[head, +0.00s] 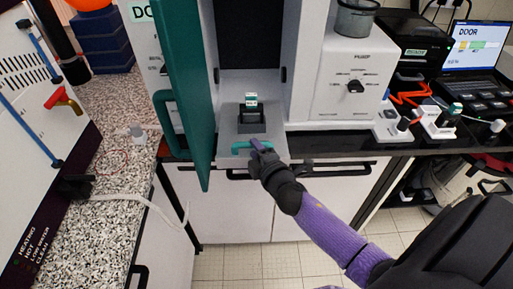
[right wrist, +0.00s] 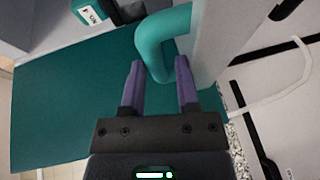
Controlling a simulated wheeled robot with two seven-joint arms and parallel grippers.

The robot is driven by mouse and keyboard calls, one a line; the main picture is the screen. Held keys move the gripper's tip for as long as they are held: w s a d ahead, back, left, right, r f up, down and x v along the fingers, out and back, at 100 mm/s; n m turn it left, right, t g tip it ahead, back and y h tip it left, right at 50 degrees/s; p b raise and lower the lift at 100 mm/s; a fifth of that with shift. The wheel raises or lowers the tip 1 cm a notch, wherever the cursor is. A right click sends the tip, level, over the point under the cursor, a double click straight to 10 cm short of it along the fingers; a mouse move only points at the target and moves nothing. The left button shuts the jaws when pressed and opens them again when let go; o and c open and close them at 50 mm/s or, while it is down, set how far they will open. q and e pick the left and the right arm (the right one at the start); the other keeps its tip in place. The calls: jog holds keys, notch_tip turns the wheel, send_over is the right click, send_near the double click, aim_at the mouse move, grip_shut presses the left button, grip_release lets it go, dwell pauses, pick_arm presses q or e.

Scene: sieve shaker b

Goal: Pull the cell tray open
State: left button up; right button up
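The cell tray (head: 230,128) is a grey slab at the foot of the white machine's dark opening, with a teal loop handle (head: 240,147) on its front. A black holder with a white and teal labelled block (head: 251,99) stands on it. My right gripper (head: 262,146) is at the handle's right part. In the right wrist view its two purple fingers (right wrist: 160,72) are apart. The teal handle (right wrist: 162,40) curves between and just beyond the fingertips; whether they touch it I cannot tell. My left gripper is not in view.
A tall teal door (head: 190,90) with its own loop handle stands swung open left of the tray. A white pump unit (head: 340,85) stands to the right, with small devices and a laptop (head: 474,48) beyond. A speckled counter (head: 90,220) lies at the left.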

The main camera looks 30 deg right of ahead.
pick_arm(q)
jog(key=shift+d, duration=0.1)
pick_arm(e)
jog(key=v, duration=1)
jog(key=s+a+f+m+g+b, duration=0.1)
jog(key=s+f+m+g+b, duration=0.2)
jog(key=f, duration=1)
jog(key=s+a+f+m+g+b, duration=0.1)
jog(key=s+f+m+g, duration=0.4)
jog(key=f, duration=0.8)
pick_arm(q)
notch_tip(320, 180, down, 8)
jog(key=b, duration=0.4)
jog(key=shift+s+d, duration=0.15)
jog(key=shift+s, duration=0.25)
pick_arm(e)
jog(key=s+a+f+m+g+y, duration=0.1)
jog(key=s+a+f+m+g, duration=0.1)
jog(key=s+f, duration=0.6)
jog(key=s+a+f+m+g+y, duration=0.1)
jog(key=s+f+g, duration=0.4)
jog(key=s, duration=0.8)
notch_tip(320, 180, down, 3)
jog(key=shift+s+a+f+m, duration=0.1)
jog(key=shift+s+a+m, duration=0.25)
jog(key=shift+a+m, duration=0.5)
